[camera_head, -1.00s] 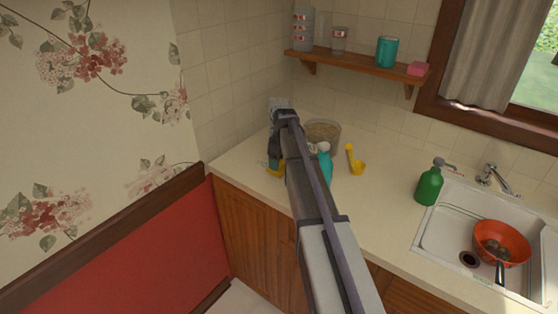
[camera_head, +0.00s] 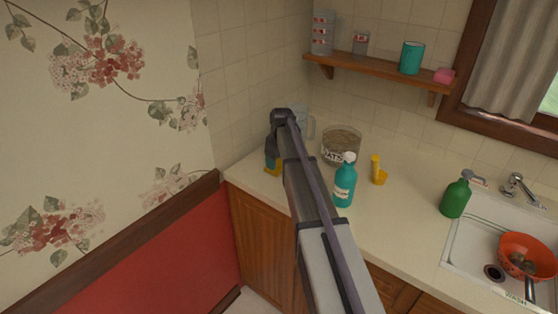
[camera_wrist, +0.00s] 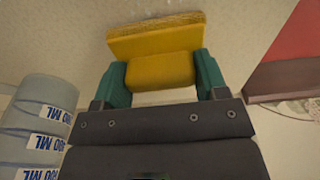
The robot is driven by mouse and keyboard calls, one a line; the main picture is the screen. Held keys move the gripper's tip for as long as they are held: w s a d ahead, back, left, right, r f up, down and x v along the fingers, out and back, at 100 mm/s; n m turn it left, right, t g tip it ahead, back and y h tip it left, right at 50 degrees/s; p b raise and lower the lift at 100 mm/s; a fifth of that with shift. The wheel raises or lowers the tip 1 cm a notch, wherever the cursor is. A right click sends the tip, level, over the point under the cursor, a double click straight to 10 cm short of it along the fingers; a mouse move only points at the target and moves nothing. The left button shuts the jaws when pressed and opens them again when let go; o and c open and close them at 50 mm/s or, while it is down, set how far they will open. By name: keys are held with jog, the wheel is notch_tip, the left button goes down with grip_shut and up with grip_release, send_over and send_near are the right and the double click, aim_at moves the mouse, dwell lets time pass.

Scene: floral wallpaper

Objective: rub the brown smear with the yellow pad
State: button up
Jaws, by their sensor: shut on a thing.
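The yellow pad (camera_wrist: 155,60) is in my gripper (camera_wrist: 160,75), gripped between its two green fingers in the wrist view. Its far, brownish edge is close to the cream counter; I cannot tell whether it touches. I see no brown smear in either current view; my arm, gripper and pad cover part of the counter.
A measuring jug (camera_wrist: 38,120) stands close beside my gripper. The sink (camera_head: 466,241) holds a red colander (camera_head: 523,254). Bare counter (camera_head: 405,215) lies between.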

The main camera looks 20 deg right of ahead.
jog(key=shift+w+a, duration=0.2)
jog(key=shift+w, duration=0.15)
notch_tip(320, 180, up, 8)
jog(key=p, duration=0.7)
jog(key=shift+w+a+f, duration=0.1)
jog(key=shift+f, duration=0.15)
